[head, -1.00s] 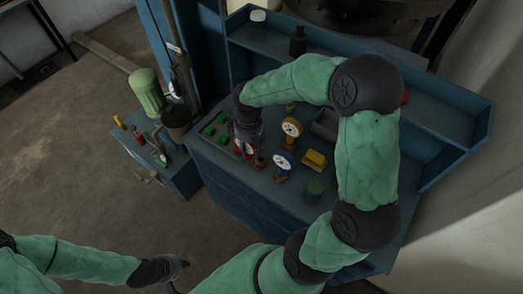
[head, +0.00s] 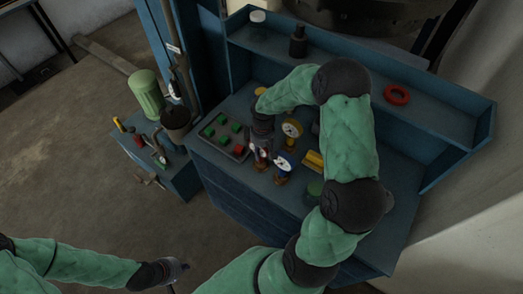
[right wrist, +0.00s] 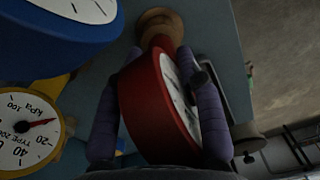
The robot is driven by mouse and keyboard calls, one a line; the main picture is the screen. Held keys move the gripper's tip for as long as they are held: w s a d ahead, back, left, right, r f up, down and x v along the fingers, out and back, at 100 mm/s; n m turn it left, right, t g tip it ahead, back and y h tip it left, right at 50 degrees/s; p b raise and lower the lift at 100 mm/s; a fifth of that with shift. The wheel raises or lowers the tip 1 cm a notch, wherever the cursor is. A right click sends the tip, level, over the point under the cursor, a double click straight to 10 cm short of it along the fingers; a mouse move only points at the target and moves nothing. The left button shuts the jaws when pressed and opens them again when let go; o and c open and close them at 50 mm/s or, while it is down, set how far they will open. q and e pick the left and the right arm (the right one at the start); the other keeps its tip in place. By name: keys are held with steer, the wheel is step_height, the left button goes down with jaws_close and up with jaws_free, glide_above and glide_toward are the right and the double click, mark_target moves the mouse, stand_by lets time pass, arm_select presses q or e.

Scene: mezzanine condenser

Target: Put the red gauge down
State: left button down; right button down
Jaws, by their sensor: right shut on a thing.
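The red gauge (right wrist: 145,105) is between the two fingers of my right gripper (right wrist: 166,68), which is shut on it. Its white dial faces right in the right wrist view, and its brass foot (right wrist: 160,28) points to the top of the picture. In the head view my right gripper (head: 262,158) is over the blue bench, just left of the blue gauge (head: 283,164), and largely hides the red gauge. I cannot tell whether the foot touches the bench. My left gripper (head: 178,269) is low over the floor, too small and dark to read.
A yellow gauge (head: 292,128) stands behind the blue one. A grey tray (head: 238,157) with green and red blocks lies left of my right gripper. A yellow block (head: 314,160) and a green cylinder (head: 315,187) are to the right. A red ring (head: 397,94) lies on the shelf.

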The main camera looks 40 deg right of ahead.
steer(key=c, duration=0.8)
jaws_free()
steer(key=shift+w+d+r, duration=0.1)
steer(key=shift+w, duration=0.05)
steer(key=shift+o, duration=0.2)
step_height(320, 180, up, 12)
steer(key=p, duration=0.1)
steer(key=shift+d, duration=0.25)
